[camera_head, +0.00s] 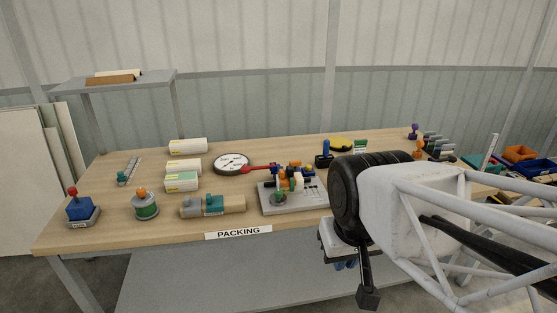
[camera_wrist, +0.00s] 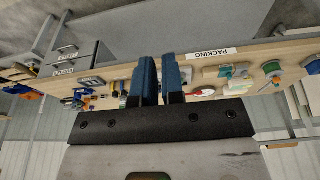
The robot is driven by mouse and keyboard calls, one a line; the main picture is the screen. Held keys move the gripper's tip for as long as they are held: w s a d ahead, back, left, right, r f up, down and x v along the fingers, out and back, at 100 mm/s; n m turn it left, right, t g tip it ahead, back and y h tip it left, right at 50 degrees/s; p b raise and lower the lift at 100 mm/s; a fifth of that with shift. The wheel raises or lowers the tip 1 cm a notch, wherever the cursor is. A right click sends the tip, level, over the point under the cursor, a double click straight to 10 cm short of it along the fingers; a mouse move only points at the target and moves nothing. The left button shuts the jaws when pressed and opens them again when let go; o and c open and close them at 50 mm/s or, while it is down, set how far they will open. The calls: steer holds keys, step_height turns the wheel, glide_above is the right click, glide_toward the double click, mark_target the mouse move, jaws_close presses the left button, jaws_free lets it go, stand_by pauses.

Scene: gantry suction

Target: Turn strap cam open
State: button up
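A wooden block (camera_head: 232,204) lies near the front edge of the table, with a grey clamp-like part and a teal part (camera_head: 213,204) on it. The teal part looks like the strap cam, but its setting is too small to tell. The block (camera_wrist: 212,72) and teal part (camera_wrist: 228,70) also show in the wrist view, right of the fingers. My gripper (camera_head: 345,264) hangs in front of the table, right of the block and well apart from it. In the wrist view its two blue fingers (camera_wrist: 160,62) have a narrow gap and hold nothing.
A grey fixture (camera_head: 292,197) with coloured knobs stands right of the block. Bare tabletop shows around the block.

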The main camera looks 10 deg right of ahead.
steer(key=o, duration=0.5)
steer(key=shift+w+r, duration=0.1)
steer(key=shift+w, duration=0.15)
steer(key=shift+o, duration=0.6)
steer(key=w+r+n, duration=0.2)
steer(key=w, duration=0.6)
steer(key=w+d+r+n+h, duration=0.1)
steer(key=w+r+n, duration=0.1)
steer(key=w, duration=0.6)
steer(key=shift+w+d+r+g, duration=0.25)
steer(key=shift+d+r+g, duration=0.05)
steer(key=shift+g, duration=0.1)
steer(key=w+d+f+n+h, duration=0.1)
steer(key=w+f+n, duration=0.15)
steer(key=w, duration=0.95)
steer(key=w+d+f+n+g, duration=0.15)
steer(key=w+n, duration=0.25)
steer(key=w, duration=0.8)
steer(key=w+f+n+h, duration=0.1)
steer(key=w+f+n, duration=0.2)
steer(key=w, duration=0.9)
steer(key=w+d+f+n+h, duration=0.1)
steer(key=w+f+n, duration=0.3)
steer(key=w+f, duration=0.8)
steer(key=w, duration=0.4)
steer(key=shift+d+f+n, duration=0.2)
steer(key=shift+d+n, duration=0.15)
steer(key=shift+x, duration=3.9)
